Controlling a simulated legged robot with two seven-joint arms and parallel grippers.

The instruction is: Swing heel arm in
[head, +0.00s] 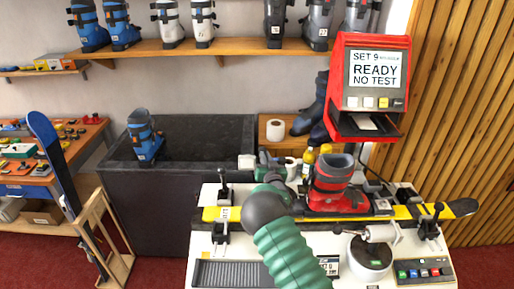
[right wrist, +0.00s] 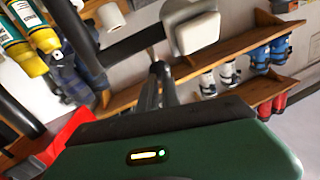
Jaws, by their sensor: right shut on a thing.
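The heel arm shows in the right wrist view as a dark bar with a pale grey block (right wrist: 195,35) at its end. In the head view its pale block (head: 246,162) stands at the bench's back edge, left of the red boot (head: 329,185). My right gripper (right wrist: 160,75) is shut on what looks like the heel arm's thin handle; the contact is small. In the head view my green right arm partly hides this gripper and the heel arm. The red boot stands upright in the binding on the yellow ski (head: 400,211). My left gripper is out of view.
The white bench (head: 210,245) carries ski clamps, a round dial unit (head: 370,255) and a button panel (head: 425,273). A red display (head: 375,75) reads "READY NO TEST". Yellow bottles (head: 308,160) and a paper roll (head: 275,129) stand behind. A dark tub (head: 195,130) is left.

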